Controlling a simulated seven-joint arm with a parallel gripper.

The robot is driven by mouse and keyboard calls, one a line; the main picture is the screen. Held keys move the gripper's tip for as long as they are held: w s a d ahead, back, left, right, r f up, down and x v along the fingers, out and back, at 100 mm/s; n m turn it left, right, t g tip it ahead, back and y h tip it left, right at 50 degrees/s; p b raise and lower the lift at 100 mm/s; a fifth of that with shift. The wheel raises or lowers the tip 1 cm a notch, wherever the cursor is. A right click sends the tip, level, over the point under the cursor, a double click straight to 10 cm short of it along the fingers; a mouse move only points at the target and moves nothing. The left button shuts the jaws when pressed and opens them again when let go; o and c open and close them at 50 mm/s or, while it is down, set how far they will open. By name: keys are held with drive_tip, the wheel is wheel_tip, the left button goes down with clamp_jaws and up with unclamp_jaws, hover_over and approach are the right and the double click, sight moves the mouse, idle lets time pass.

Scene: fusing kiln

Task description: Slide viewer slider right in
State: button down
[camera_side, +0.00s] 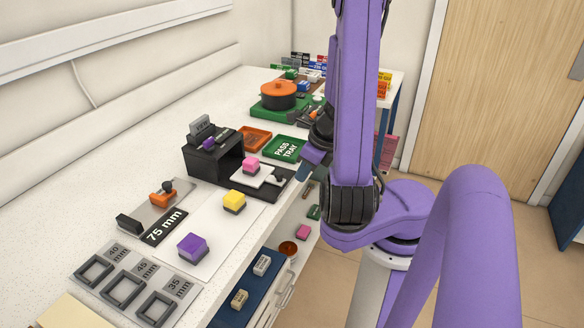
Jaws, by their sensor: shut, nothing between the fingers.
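The viewer (205,165) is a black box with a grey label sign on top, at the middle of the counter. The viewer slider (247,181) is a white plate on a black base at the viewer's right side. It sticks out to the right of the box. A pink block (251,164) sits on the plate, and a pale handle (277,179) stands at its right end. My gripper (308,170) is above and to the right of the slider, near the counter's front edge. It looks shut and empty, apart from the handle. My arm partly hides it.
A yellow block (234,202) and a purple block (193,247) stand on a white sheet. Grey square frames (123,289) lie at the front left. A green pass tray (285,149) and orange pot (278,95) are behind.

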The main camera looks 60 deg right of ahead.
sight(251, 160)
drive_tip(key=shift+w+r, duration=0.1)
drive_tip(key=shift+w, duration=1.55)
drive_tip(key=shift+w, duration=0.1)
drive_tip(key=shift+w, duration=5.8)
